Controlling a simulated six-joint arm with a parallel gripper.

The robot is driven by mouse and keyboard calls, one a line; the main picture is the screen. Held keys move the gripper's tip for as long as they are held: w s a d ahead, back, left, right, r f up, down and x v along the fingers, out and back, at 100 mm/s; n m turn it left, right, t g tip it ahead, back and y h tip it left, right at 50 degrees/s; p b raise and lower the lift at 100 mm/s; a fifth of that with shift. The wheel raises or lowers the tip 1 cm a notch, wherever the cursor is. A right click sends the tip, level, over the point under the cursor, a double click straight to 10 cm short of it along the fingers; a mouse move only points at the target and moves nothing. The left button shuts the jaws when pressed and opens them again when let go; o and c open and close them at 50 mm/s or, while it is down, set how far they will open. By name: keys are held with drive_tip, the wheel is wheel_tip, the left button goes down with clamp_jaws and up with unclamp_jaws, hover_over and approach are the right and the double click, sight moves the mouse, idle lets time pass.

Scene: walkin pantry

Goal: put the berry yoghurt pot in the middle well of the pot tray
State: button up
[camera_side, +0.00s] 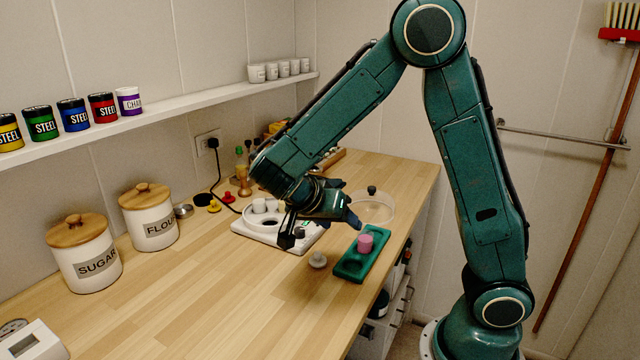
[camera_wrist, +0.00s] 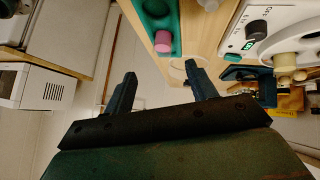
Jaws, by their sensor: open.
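The pink pot, which looks like the berry yoghurt pot (camera_side: 365,243), stands upright on the green pot tray (camera_side: 345,272). In the wrist view the pink pot (camera_wrist: 162,42) is close to the tray's end nearest my fingers, with an empty well of the tray (camera_wrist: 176,18) beyond it. The pot hides the well under it, so I cannot tell how it is seated. My gripper (camera_side: 350,206) is open and empty, above and behind the tray in the side view. In the wrist view its two fingertips (camera_wrist: 160,70) are apart, with nothing between them.
A pale pot (camera_side: 318,261) stands on the counter left of the tray. A white appliance (camera_side: 262,235) holding several white pots is behind it.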

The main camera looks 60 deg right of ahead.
drive_tip(key=s+a+r+n+t+y, duration=0.8)
drive_tip(key=s+r+n, duration=0.2)
drive_tip(key=n, duration=0.7)
drive_tip(key=shift+s+a, duration=0.25)
drive_tip(key=shift+s, duration=0.75)
